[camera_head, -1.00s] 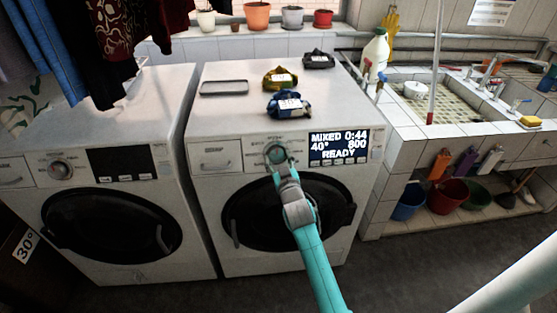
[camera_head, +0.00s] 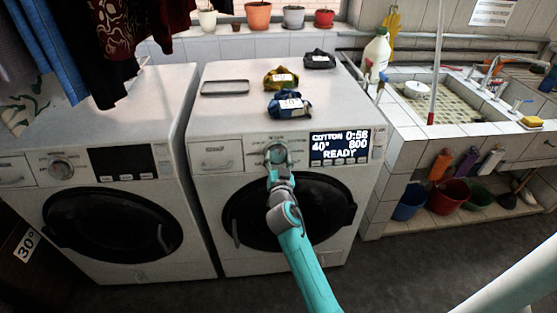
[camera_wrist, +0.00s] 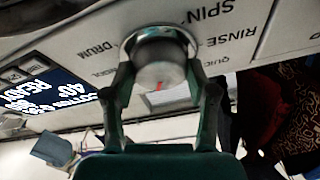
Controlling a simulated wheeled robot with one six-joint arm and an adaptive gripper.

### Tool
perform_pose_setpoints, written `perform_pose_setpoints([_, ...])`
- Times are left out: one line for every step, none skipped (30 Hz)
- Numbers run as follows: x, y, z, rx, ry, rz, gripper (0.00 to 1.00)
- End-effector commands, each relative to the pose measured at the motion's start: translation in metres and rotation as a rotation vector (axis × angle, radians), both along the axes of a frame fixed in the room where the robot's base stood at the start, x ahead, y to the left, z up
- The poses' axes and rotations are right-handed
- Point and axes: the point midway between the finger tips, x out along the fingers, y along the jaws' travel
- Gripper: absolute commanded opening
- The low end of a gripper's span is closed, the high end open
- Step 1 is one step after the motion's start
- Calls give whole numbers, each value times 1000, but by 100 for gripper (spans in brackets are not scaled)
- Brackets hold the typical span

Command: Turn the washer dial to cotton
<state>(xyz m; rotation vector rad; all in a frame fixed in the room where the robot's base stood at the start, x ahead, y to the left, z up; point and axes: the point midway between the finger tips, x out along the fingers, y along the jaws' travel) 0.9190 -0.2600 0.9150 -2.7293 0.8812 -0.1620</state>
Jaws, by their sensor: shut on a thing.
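The right washer (camera_head: 210,190) has a round dial (camera_head: 276,152) on its front panel. My gripper (camera_head: 277,160) reaches the dial from below and is shut on it. In the wrist view the silver dial (camera_wrist: 160,62) with a red mark sits between the two fingers of my gripper (camera_wrist: 160,85). Printed words such as SPIN, RINSE and DRUM show around the dial. The lit display (camera_head: 340,147) reads COTTON 0:56, 40°, 800, READY. It also shows upside down in the wrist view (camera_wrist: 50,100).
A second washer (camera_head: 110,215) with a dark display stands at the left. Bundled cloths in blue (camera_head: 289,103), yellow (camera_head: 281,78) and dark grey (camera_head: 319,60) and a rectangular frame (camera_head: 225,87) lie on the right washer. A tiled sink (camera_head: 440,105) stands at the right.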

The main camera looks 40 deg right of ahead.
Motion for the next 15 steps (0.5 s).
perform_pose_setpoints([1, 1, -1, 24, -15, -9, 23])
perform_pose_setpoints([1, 1, -1, 40, -25, -17, 23])
perform_pose_setpoints([1, 1, -1, 61, -40, -24, 23])
perform_pose_setpoints([1, 1, -1, 76, -50, -30, 23])
perform_pose_setpoints([1, 2, -1, 91, -60, -37, 23])
perform_pose_setpoints([1, 1, -1, 110, -72, -45, 23])
perform_pose_setpoints([1, 2, -1, 124, -82, -51, 23])
perform_pose_setpoints([1, 2, -1, 138, -91, -55, 23])
perform_pose_setpoints([1, 1, -1, 154, -102, -63, 23])
perform_pose_setpoints([1, 2, -1, 165, -110, -68, 23])
perform_pose_setpoints([1, 2, 0, 175, -117, -72, 23])
perform_pose_setpoints([2, 2, 0, 188, -126, -77, 23])
perform_pose_setpoints([2, 2, 0, 197, -131, -80, 23])
perform_pose_setpoints([2, 2, -1, 204, -136, -84, 23])
perform_pose_setpoints([2, 2, 0, 213, -142, -87, 23])
